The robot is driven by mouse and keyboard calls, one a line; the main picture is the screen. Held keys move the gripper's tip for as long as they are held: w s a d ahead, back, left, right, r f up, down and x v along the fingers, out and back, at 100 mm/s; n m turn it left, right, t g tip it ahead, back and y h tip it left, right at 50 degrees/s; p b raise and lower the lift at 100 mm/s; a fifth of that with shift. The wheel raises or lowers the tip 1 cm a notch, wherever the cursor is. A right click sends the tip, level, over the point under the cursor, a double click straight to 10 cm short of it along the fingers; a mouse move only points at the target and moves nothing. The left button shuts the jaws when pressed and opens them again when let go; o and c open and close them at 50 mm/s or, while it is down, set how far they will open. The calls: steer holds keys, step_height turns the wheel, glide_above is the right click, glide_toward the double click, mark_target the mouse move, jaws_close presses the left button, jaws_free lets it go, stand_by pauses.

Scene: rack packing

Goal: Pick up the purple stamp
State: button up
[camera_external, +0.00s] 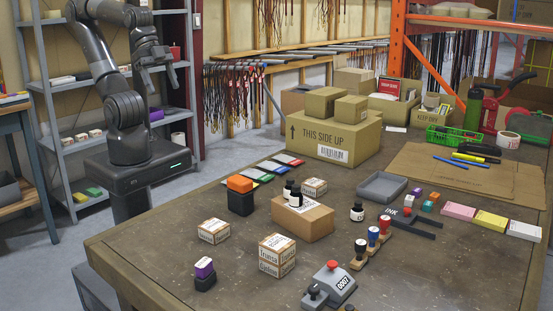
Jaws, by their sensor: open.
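The purple stamp (204,269), with a purple top on a black body, stands upright near the front left of the table, in front of a small "Fragile" box. My gripper (160,87) is raised at the upper left, beyond the table's far left side, in front of the grey shelves. It points downward, is open and looks empty. It is well apart from the stamp.
Small boxes (214,231) and a stack (277,256) stand near the stamp. An orange-topped black stamp (240,195) and a brown carton (303,219) are behind. A grey numbering device (335,284) stands to the right. The table (150,250) is bare left of the stamp.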

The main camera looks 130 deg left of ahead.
steer(key=w+d+r+g, duration=0.1)
steer(key=w+d+r, duration=0.1)
steer(key=w, duration=0.5)
steer(key=w+d+r+g, duration=0.1)
steer(key=w+d+r, duration=0.1)
steer(key=w, duration=0.5)
steer(key=n+g, duration=0.2)
steer(key=g, duration=0.2)
glide_above(203, 261)
step_height(203, 261, down, 23)
steer(key=shift+r, duration=0.15)
steer(key=shift+d+f, duration=0.2)
steer(key=shift+f, duration=0.45)
steer(key=f, duration=1)
steer(key=shift+a, duration=0.2)
steer(key=shift+c, duration=0.6)
